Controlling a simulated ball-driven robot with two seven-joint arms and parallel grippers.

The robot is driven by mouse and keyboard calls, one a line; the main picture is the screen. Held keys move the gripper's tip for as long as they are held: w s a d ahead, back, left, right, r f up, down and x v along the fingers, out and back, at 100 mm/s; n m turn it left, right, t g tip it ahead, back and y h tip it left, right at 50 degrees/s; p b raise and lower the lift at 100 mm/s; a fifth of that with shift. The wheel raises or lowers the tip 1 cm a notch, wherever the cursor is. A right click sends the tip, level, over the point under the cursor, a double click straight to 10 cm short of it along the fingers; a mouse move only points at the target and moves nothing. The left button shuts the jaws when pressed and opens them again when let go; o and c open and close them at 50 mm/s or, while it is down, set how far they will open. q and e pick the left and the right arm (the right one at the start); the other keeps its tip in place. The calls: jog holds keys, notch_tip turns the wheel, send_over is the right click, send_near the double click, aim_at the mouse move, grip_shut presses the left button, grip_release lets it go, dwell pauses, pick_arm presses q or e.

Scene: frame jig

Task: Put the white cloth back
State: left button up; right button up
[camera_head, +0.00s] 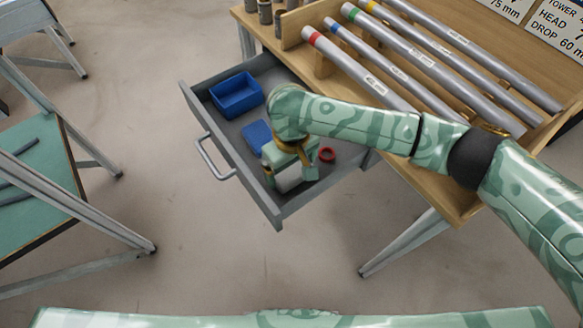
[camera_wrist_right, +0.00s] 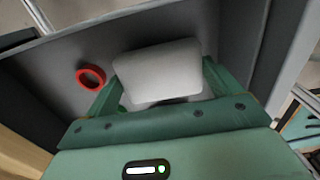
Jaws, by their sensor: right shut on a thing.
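The white cloth (camera_head: 288,183) shows as a small pale block low in the front right part of the open grey drawer (camera_head: 236,172). My right gripper (camera_head: 291,172) reaches down into the drawer and is shut on the cloth. In the right wrist view the white cloth (camera_wrist_right: 158,68) sits between the two green fingers of my right gripper (camera_wrist_right: 160,90), with the drawer floor behind it. I cannot tell whether the cloth touches the drawer floor. My left gripper is not in view.
A blue open bin (camera_head: 237,95) stands in the drawer's far left corner. A flat blue item (camera_head: 257,135) lies near my gripper. A red ring (camera_head: 327,154) lies beside it, also in the wrist view (camera_wrist_right: 90,77). Labelled tubes (camera_head: 430,65) lie on the wooden bench (camera_head: 404,166).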

aim_at(291, 169)
jog(key=shift+f, duration=0.8)
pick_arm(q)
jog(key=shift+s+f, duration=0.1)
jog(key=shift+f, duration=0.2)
pick_arm(e)
jog(key=shift+r, duration=0.25)
jog(key=shift+f, duration=0.1)
jog(key=o, duration=0.6)
pick_arm(q)
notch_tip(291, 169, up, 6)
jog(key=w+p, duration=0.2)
jog(key=p, duration=0.5)
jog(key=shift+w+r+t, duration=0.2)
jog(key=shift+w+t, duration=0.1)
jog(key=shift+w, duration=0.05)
pick_arm(e)
notch_tip(291, 169, up, 12)
jog(key=shift+r, duration=0.1)
